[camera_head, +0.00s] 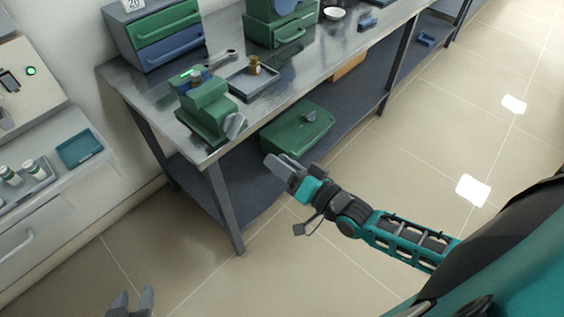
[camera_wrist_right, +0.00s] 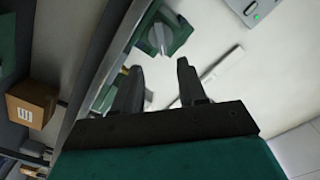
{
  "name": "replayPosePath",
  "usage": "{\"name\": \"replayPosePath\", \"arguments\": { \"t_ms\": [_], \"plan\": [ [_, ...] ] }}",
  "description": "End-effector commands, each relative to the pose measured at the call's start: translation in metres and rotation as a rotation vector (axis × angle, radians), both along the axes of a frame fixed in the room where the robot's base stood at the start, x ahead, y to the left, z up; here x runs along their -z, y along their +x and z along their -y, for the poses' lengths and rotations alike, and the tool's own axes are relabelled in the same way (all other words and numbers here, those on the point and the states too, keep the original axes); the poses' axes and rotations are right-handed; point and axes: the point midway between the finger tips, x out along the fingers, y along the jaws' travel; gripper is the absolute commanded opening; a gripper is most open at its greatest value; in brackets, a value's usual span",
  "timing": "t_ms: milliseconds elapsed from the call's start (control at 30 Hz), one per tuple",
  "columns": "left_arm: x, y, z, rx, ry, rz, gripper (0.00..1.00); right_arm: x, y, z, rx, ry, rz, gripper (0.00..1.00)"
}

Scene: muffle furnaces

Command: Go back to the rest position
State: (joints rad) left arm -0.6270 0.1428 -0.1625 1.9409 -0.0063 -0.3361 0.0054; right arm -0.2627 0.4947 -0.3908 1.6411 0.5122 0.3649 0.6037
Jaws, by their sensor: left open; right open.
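My right gripper (camera_head: 277,172) is in front of the metal workbench's near edge, beside the lower shelf in the head view. Its fingers are apart and empty, and they also show in the right wrist view (camera_wrist_right: 160,84). My left gripper (camera_head: 132,302) shows only as two fingertips at the bottom left of the head view, apart with nothing between them, over the floor. The rest of the left arm is out of frame.
The metal workbench (camera_head: 290,84) holds a green device (camera_head: 207,108), a grey tray (camera_head: 238,88) and a drawer unit (camera_head: 160,38). A green case (camera_head: 297,130) lies on the lower shelf. A white counter (camera_head: 60,185) stands left. The tiled floor (camera_head: 430,150) at right is clear.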

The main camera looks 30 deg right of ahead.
Motion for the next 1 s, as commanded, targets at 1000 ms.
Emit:
{"name": "replayPosePath", "arguments": {
  "t_ms": [1000],
  "plan": [
    [0.000, 0.000, 0.000, 0.000, 0.000, 0.000, 0.43, 0.068, -0.101, -0.027, -0.082, -0.797, -0.310, 0.41]
  ]
}}
